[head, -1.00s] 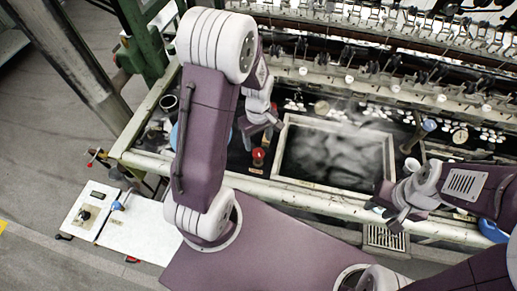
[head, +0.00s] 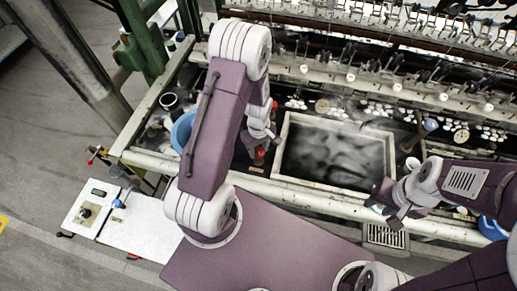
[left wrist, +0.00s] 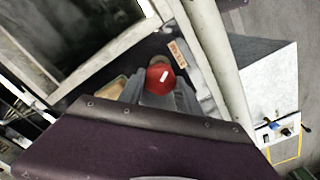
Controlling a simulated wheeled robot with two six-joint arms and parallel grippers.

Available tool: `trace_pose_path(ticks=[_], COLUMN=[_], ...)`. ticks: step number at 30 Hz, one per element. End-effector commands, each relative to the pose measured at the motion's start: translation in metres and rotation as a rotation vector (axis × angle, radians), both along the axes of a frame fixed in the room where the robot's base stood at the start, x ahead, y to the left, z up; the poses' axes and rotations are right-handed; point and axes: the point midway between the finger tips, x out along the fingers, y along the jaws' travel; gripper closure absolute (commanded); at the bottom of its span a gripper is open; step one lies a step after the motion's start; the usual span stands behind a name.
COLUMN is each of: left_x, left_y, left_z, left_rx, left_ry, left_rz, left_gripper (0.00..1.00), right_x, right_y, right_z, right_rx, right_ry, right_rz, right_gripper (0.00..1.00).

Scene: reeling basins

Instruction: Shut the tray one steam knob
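A red knob (head: 260,155) with a white mark on top stands on the ledge at the left side of the steaming framed basin (head: 283,145). In the left wrist view the red knob (left wrist: 160,79) shows between my left gripper's grey fingers (left wrist: 158,98), beside a small label (left wrist: 177,54). My left gripper (head: 264,138) points down just above the knob; its fingers look apart, and contact cannot be told. My right gripper (head: 387,203) is near the basin's front right corner, its fingers apart and empty.
A second red piece (head: 274,104) sits behind my left gripper. A blue bowl (head: 184,130) and a dark cup (head: 169,101) stand at the left. A blue-topped post (head: 429,125) stands right of the basin. A white side table (head: 140,228) is at front left.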

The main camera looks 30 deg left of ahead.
Motion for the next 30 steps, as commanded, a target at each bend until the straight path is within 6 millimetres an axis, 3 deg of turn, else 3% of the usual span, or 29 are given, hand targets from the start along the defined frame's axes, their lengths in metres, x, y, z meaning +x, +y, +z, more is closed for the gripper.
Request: trace_pose_path(ticks=[8,30], left_x=[0.0,0.0008], left_y=[-0.0001,-0.0002], left_z=[0.0009,0.0015], left_rx=[0.0,0.0], left_ry=[0.0,-0.002], left_rz=[-0.047,-0.486], left_gripper=[1.0,1.0], right_x=[0.0,0.0001], right_y=[0.0,0.0001], right_z=[0.0007,0.0024], right_rx=[0.0,0.0], right_ry=[0.0,0.0], right_rz=[0.0,0.0], right_gripper=[0.64,0.64])
